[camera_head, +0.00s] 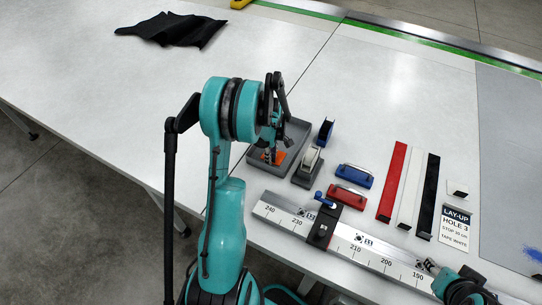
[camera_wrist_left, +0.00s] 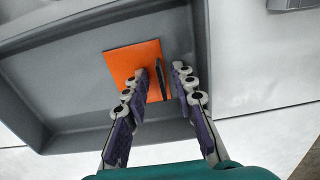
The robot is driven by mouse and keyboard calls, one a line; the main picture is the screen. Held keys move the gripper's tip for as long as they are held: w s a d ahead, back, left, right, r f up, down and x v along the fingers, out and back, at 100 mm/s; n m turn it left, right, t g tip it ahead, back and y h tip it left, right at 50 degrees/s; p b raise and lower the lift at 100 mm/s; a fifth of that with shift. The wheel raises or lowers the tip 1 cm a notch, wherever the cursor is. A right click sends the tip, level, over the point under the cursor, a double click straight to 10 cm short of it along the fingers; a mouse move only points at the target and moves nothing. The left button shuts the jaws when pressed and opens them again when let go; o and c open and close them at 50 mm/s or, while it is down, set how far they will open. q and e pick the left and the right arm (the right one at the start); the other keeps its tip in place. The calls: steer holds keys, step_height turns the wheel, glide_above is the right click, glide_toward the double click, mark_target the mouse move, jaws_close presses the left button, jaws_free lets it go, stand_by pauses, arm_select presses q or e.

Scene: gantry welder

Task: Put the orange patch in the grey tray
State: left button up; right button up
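The grey tray (camera_head: 299,131) stands on the table at the middle of the head view, and its wall (camera_wrist_left: 30,122) shows in the left wrist view. The square orange patch (camera_wrist_left: 125,60) is inside the tray's outline and seems to lie on its floor; it also shows in the head view (camera_head: 281,156). A thin dark upright piece stands at the patch's right side. My left gripper (camera_wrist_left: 162,75) points down into the tray with fingers apart, one on each side of that piece, and hides part of the patch. My right gripper (camera_head: 427,266) is small at the lower right, its fingers unclear.
A tape dispenser (camera_head: 307,167) and a blue holder (camera_head: 325,133) stand close to the tray's right. Blue (camera_head: 355,176) and red (camera_head: 348,197) handled blocks, several strips and a long ruler rail (camera_head: 372,255) lie further right. A black cloth (camera_head: 173,29) lies far left; the left table is clear.

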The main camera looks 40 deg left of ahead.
arm_select(q)
steer(key=shift+r, duration=0.1)
steer(key=shift+r, duration=0.15)
steer(key=s+d+r+m+t+p, duration=0.1)
steer(key=d+r+m, duration=0.15)
steer(key=r, duration=0.65)
steer(key=d+r+m+p, duration=0.1)
steer(key=d+r, duration=0.3)
steer(key=r, duration=0.4)
steer(key=s+d+r+m+t, duration=0.3)
steer(key=s+d+m, duration=0.3)
steer(key=d+m, duration=0.2)
steer(key=s+d+r+m+t, duration=0.3)
steer(key=s+d+m, duration=0.4)
steer(key=d+m, duration=0.1)
steer(key=shift+d+m, duration=0.35)
steer(key=shift+d, duration=0.5)
